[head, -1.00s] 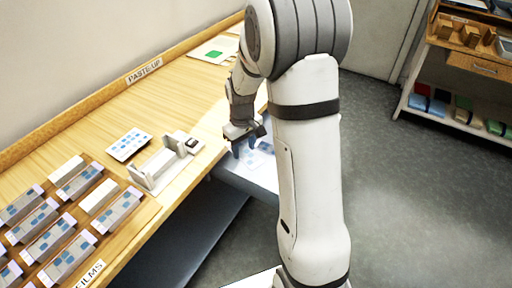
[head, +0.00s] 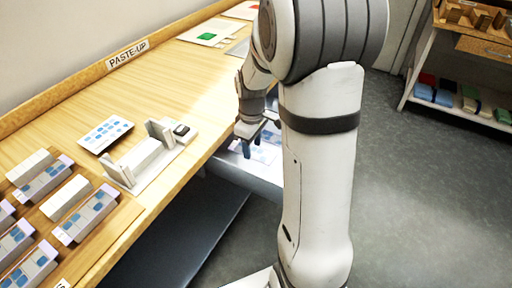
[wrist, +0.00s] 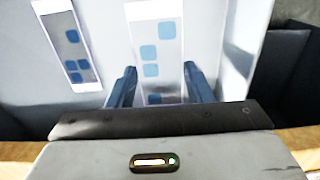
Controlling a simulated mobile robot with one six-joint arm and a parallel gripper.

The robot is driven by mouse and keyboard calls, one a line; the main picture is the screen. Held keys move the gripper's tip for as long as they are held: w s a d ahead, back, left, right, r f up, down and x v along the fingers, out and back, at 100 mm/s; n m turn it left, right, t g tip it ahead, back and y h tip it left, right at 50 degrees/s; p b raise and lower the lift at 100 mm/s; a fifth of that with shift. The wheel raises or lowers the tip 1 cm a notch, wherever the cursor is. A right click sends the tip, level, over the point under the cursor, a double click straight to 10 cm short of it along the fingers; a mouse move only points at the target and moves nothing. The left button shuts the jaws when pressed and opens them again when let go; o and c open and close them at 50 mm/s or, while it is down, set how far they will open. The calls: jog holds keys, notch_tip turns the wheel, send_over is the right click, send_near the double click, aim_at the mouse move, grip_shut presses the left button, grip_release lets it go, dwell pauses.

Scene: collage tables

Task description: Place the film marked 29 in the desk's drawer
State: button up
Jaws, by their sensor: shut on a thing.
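My gripper (head: 254,146) is low beside the bench's front edge, partly behind my own arm in the head view. In the wrist view its two blue fingers (wrist: 160,84) are shut on a clear film strip (wrist: 166,74) with blue squares. No number can be read on it. Below is a pale, bright surface (head: 262,180) at the bench front, which looks like an open drawer; it also shows in the wrist view (wrist: 105,40). Another film with blue squares (wrist: 68,42) lies on it to the left. I cannot tell whether the held film touches the surface.
The wooden bench (head: 185,80) carries a rack of grey film blocks (head: 85,215), a white card with blue squares (head: 105,133), a white holder (head: 140,162) and a green-marked sheet (head: 207,34). A shelf unit (head: 465,60) stands right. Floor between is clear.

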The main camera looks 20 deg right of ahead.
aim_at(253, 151)
notch_tip(253, 151, down, 4)
jog(key=shift+r, duration=0.25)
jog(key=w, duration=0.1)
jog(key=w+d+b, duration=0.1)
jog(key=w+d+f, duration=0.1)
jog(key=shift+w, duration=0.25)
jog(key=shift+f, duration=0.2)
jog(key=o, duration=0.9)
jog(key=shift+o, duration=0.2)
